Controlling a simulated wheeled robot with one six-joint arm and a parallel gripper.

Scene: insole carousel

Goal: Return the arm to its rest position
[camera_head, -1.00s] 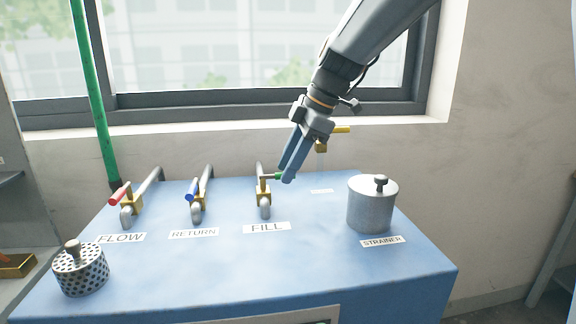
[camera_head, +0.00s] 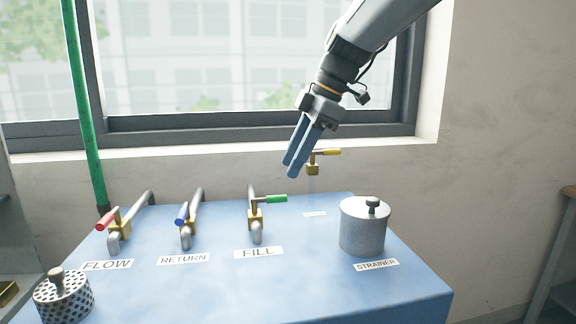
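My gripper (camera_head: 290,170) hangs from my arm above the back of the blue cabinet (camera_head: 330,285), in front of the window sill. Its two blue fingers point down and left, look close together, and hold nothing that I can see. The green-handled FILL valve (camera_head: 270,199) stands below and left of the fingertips, clear of them. Its handle points right. The yellow-handled valve (camera_head: 324,153) shows just right of the fingers.
The red-handled FLOW valve (camera_head: 108,219) and blue-handled RETURN valve (camera_head: 182,213) stand left. The strainer pot (camera_head: 363,229) with a knobbed lid stands right. A perforated basket (camera_head: 64,300) is front left. A green pipe (camera_head: 86,120) rises at left. The cabinet's middle front is clear.

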